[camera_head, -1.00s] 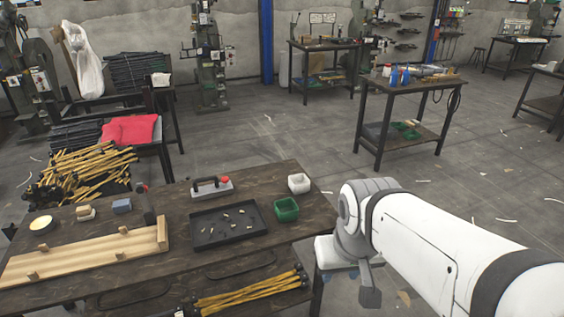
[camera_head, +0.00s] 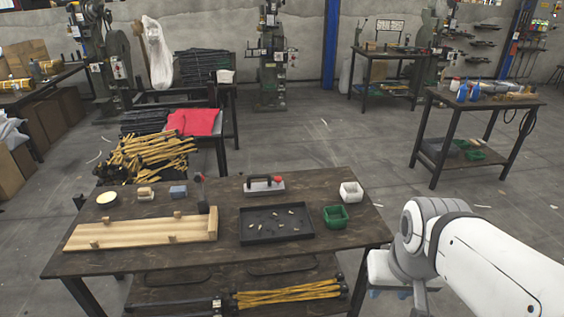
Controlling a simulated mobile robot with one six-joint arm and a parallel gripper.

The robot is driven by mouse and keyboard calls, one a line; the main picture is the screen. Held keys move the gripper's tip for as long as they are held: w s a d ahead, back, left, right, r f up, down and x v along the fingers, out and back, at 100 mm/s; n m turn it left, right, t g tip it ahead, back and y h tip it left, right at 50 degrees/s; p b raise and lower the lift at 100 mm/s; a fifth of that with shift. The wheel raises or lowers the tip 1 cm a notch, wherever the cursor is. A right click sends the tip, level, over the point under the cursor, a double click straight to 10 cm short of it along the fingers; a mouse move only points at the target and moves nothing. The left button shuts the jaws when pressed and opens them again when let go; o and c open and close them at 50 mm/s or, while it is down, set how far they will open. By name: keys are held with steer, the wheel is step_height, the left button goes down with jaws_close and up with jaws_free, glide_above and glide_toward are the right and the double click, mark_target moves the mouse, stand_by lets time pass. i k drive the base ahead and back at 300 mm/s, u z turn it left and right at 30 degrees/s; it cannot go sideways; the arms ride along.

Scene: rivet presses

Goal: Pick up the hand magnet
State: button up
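The hand magnet (camera_head: 264,186) looks like a grey block with a dark handle and a red knob at its right end. It stands on the dark wooden table (camera_head: 340,262), behind the black tray. My gripper (camera_head: 405,292) is at the lower right, beside the table's right edge and well apart from the magnet. The arm hides most of it, and I cannot tell whether its fingers are open.
A black tray (camera_head: 246,238) with several small brass pieces lies in front of the magnet. A green bin (camera_head: 336,217) and a white bin (camera_head: 350,192) stand to its right. A wooden board fixture (camera_head: 140,234), blue block (camera_head: 178,191) and round tin (camera_head: 107,198) are left.

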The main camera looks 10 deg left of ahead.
mark_target(269, 188)
steer(key=k, duration=0.6)
steer(key=u, duration=0.45)
steer(key=i, duration=0.9)
steer(key=u, duration=0.4)
steer(key=i, duration=1)
steer(key=z, duration=0.4)
